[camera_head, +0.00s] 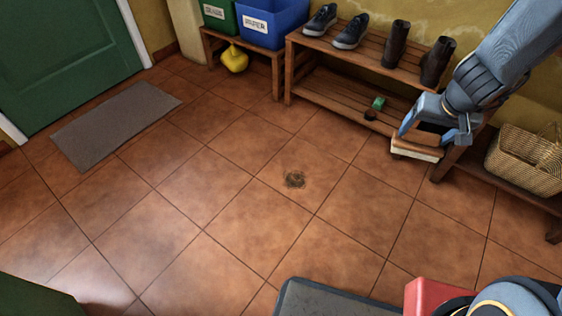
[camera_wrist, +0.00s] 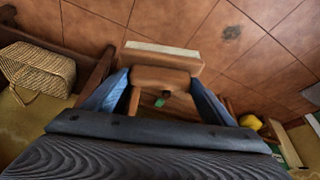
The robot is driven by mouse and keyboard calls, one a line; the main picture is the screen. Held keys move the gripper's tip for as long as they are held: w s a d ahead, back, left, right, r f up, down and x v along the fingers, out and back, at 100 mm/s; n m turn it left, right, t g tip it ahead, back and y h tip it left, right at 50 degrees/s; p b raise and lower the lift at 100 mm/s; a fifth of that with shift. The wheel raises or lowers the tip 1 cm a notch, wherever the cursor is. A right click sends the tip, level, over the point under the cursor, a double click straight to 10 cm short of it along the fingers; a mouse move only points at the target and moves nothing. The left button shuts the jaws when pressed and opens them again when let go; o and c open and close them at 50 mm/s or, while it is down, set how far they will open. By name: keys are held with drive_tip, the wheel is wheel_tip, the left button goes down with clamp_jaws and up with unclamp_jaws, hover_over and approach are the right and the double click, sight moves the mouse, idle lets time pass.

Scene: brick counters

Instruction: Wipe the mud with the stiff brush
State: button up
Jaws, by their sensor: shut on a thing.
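The mud (camera_head: 293,179) is a small dark brown patch on the tiled floor, near the middle of the head view. It also shows in the wrist view (camera_wrist: 231,32), at the upper right. The stiff brush (camera_head: 416,150) has a brown wooden back and pale bristles. My gripper (camera_head: 436,133) is shut on the brush and holds it near the shoe rack, to the right of the mud and apart from it. In the wrist view the brush (camera_wrist: 163,57) sits between the two fingers, with its pale bristles facing away from the palm.
A wooden shoe rack (camera_head: 330,95) holds dark shoes and boots, with a small green item (camera_head: 378,103) on its lower shelf. A wicker basket (camera_head: 525,160) stands at the right. Bins, a yellow watering can (camera_head: 235,59) and a grey mat (camera_head: 115,125) lie left. Floor around the mud is clear.

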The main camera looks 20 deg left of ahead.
sight(415, 142)
drive_tip(key=b+x, duration=0.1)
drive_tip(key=x, duration=0.1)
drive_tip(key=b+x, duration=0.4)
drive_tip(key=shift+s+f, duration=0.2)
drive_tip(key=shift+f, duration=0.25)
drive_tip(key=shift+a, duration=0.1)
drive_tip(key=shift+s+a+f+n, duration=0.15)
drive_tip(key=shift+a+f+n, duration=0.2)
drive_tip(key=shift+a, duration=0.1)
